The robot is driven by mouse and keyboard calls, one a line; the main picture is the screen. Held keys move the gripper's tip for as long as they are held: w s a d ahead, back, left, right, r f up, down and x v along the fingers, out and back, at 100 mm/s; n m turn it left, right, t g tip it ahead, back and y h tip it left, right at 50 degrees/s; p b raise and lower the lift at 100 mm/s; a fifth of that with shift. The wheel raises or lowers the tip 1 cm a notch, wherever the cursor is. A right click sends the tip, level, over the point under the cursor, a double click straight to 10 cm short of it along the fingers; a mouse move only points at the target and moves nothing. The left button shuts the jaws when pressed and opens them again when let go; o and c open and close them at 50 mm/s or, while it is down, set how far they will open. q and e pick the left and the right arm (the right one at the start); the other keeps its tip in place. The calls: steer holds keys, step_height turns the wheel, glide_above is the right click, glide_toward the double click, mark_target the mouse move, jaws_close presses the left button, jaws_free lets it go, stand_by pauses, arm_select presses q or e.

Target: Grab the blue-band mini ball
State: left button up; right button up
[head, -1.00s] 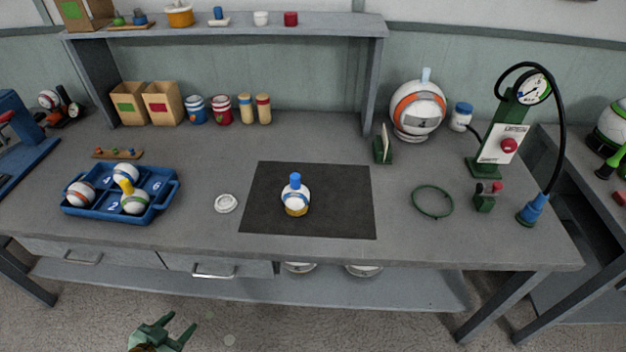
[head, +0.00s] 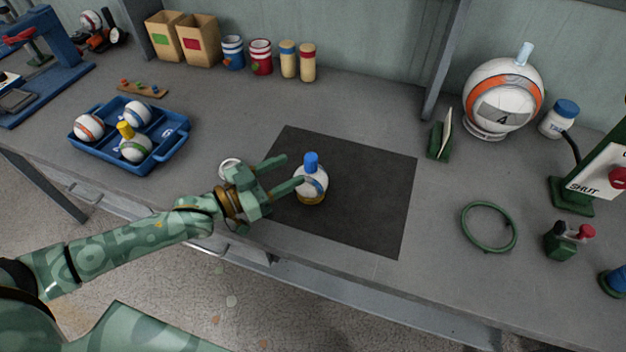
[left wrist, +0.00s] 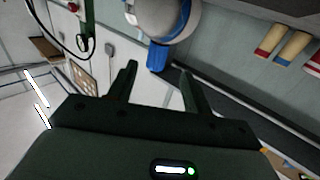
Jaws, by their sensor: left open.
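The blue-band mini ball (head: 313,184) is white with a blue band and a blue cap on top. It stands upright on a gold base on the dark mat (head: 374,222). My left gripper (head: 291,171) is open and empty, just left of the ball, its fingers pointing towards it. The near fingertip shows close to the ball's left side; I cannot tell whether it touches. In the left wrist view the ball (left wrist: 176,20) and its blue cap lie beyond the two spread fingers (left wrist: 158,82). My right gripper is not in view.
A blue tray (head: 172,150) with several mini balls stands at the left. A white disc (head: 229,164) lies behind my left gripper. A green ring (head: 464,222) and a large orange-banded ball (head: 480,103) are to the right. The mat around the ball is otherwise clear.

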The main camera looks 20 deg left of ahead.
mark_target(310, 161)
arm_select(q)
steer(key=b+x, duration=0.1)
steer(key=x, duration=0.5)
steer(key=shift+d+r, duration=0.1)
steer(key=shift+d, duration=0.2)
jaws_close()
